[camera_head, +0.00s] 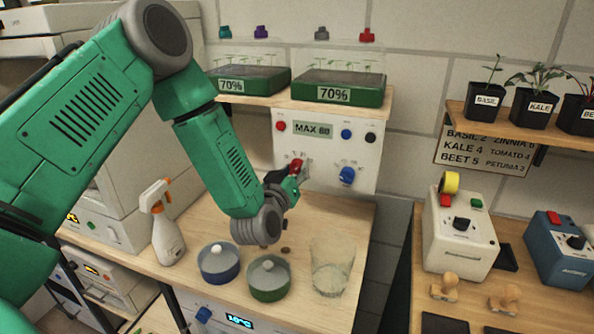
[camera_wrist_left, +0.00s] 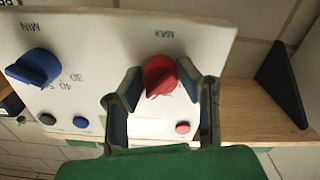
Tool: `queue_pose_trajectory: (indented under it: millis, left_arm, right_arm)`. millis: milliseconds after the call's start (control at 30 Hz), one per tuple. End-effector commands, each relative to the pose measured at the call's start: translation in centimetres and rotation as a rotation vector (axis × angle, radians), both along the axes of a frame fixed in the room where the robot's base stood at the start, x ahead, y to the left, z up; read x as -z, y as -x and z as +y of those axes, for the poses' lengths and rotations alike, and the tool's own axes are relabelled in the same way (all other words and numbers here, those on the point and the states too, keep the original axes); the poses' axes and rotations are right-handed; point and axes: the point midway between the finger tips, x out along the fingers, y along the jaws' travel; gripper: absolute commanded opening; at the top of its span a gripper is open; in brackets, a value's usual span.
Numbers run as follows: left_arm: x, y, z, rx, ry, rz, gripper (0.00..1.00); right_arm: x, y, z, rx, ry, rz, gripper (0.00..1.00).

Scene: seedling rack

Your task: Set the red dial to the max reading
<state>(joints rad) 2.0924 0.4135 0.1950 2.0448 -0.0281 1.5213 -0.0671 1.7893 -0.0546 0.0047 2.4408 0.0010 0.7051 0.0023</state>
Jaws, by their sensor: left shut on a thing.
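The red dial (camera_head: 297,165) sits on the white control panel (camera_head: 357,157) under the rack shelf. It also shows in the left wrist view (camera_wrist_left: 160,73), where the picture is upside down and MAX is printed by it. My left gripper (camera_head: 284,181) is at the panel, with one finger on each side of the dial, shut on it. Its fingers (camera_wrist_left: 161,86) partly cover the dial's surroundings, and I cannot read the exact setting. A plate on the panel reads MAX with a number that looks like 80 (camera_head: 313,130). My right gripper is not in view.
A blue dial (camera_head: 347,176) is right of the red one, marked MIN in the wrist view. Below are a spray bottle (camera_head: 167,225), a blue dish (camera_head: 218,264), a green dish (camera_head: 269,280) and a clear beaker (camera_head: 332,268). Seedling trays (camera_head: 333,95) stand above.

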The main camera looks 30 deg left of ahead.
Motion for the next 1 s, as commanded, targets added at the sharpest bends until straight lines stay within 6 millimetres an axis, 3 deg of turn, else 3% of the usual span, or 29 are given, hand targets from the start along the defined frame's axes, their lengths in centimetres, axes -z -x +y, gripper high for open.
queue_pose_trajectory:
  millis: [33, 300, 833, 867, 900, 1000]
  left_arm:
    - [-0.73, -0.29, 0.2, -0.006, -0.028, -0.014, 0.01]
    - [-0.79, -0.31, 0.08, -0.006, -0.112, 0.006, 0.01]
    - [-0.81, -0.32, 0.08, -0.006, -0.129, 0.01, 0.01]
    - [-0.8, -0.32, 0.07, -0.005, -0.129, 0.01, 0.41]
    - [-0.76, -0.31, 0.05, -0.004, -0.129, 0.011, 0.5]
    - [-0.57, -0.25, 0.01, -0.003, -0.128, 0.016, 0.5]
  right_arm:
    - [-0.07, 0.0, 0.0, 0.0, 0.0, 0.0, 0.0]
    - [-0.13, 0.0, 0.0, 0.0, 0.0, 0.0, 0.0]
    - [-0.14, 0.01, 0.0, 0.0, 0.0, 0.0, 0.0]
    - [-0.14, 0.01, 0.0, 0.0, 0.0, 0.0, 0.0]
    - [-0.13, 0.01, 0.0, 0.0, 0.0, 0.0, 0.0]
    - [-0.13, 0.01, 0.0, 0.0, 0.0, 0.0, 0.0]
